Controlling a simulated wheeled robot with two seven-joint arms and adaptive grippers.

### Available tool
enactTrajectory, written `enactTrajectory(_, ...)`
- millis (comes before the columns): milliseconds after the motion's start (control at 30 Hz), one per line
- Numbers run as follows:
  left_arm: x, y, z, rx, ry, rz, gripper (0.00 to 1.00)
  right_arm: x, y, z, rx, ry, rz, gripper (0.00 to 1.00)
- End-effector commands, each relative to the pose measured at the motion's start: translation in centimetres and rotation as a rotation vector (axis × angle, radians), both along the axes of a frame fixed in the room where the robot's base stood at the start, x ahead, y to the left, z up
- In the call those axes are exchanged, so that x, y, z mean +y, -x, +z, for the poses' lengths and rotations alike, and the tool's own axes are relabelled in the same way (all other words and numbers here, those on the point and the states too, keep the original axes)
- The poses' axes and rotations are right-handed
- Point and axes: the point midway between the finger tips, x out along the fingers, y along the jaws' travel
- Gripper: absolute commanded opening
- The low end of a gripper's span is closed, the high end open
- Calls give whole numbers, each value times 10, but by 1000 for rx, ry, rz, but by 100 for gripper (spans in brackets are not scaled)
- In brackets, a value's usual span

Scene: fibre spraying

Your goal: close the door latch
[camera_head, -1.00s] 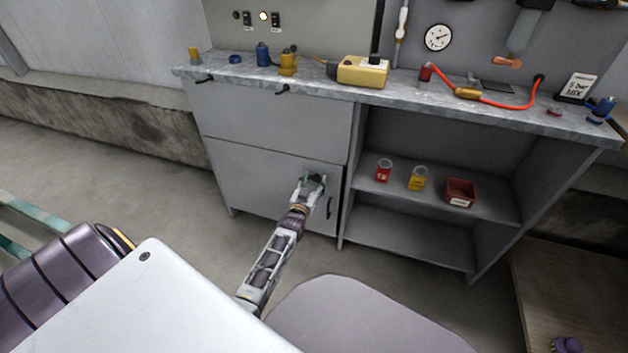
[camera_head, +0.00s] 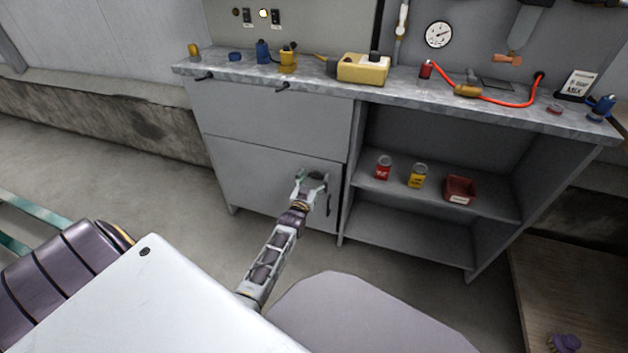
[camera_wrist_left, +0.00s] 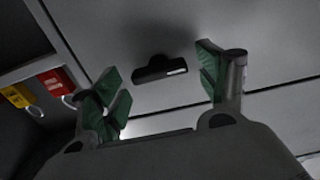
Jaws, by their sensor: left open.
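The grey lower cabinet door (camera_head: 255,182) is at the left of the workbench, and it looks flush with the cabinet front in the head view. A small black latch (camera_wrist_left: 158,68) with a pale mark shows on the grey panel in the left wrist view. My left gripper (camera_head: 312,181) is in front of the door's upper right part, open and empty. In the wrist view its green-padded fingers (camera_wrist_left: 163,88) stand on either side of the latch, with no clear contact. The gripper hides the latch in the head view. My right gripper is not in view.
A dark vertical handle (camera_head: 330,204) is by the door's right edge, close to my gripper. Open shelves at the right hold a red can (camera_head: 383,168), a yellow can (camera_head: 417,176) and a red bin (camera_head: 460,189). The worktop (camera_head: 220,67) overhangs above.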

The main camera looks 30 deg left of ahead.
Motion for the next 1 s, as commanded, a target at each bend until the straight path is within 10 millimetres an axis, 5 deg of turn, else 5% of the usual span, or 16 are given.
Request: enactTrajectory(1000,-18,73,-1,1,0,0,75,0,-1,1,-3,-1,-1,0)
